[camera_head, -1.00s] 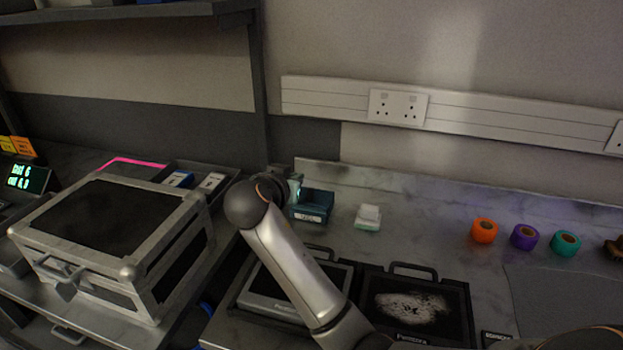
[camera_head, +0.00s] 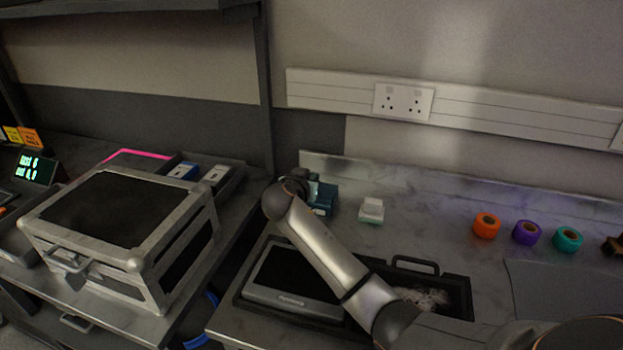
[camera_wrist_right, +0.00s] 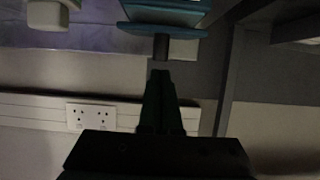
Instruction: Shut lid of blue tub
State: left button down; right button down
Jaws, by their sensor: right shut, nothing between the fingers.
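The blue tub (camera_head: 326,203) is a small teal box at the back of the marble bench, partly hidden behind my right arm. In the right wrist view the tub (camera_wrist_right: 170,14) is at the top edge, with a wide flat teal plate, perhaps its lid, and a short dark stub below it. I cannot tell how far the lid stands open. My right gripper (camera_head: 306,183) is beside the tub, dark and mostly covered by its own wrist. In the right wrist view its fingers (camera_wrist_right: 160,76) are shut and empty, pointing at the stub. My left gripper is out of view.
A white block (camera_head: 371,209) stands right of the tub. Orange (camera_head: 487,225), purple (camera_head: 526,232) and teal (camera_head: 568,239) tape rolls sit further right. A metal-edged case (camera_head: 110,215) is left; a black tray (camera_head: 458,290) is in front. The wall carries a socket strip (camera_head: 450,108).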

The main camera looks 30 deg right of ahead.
jog(key=shift+f, duration=0.15)
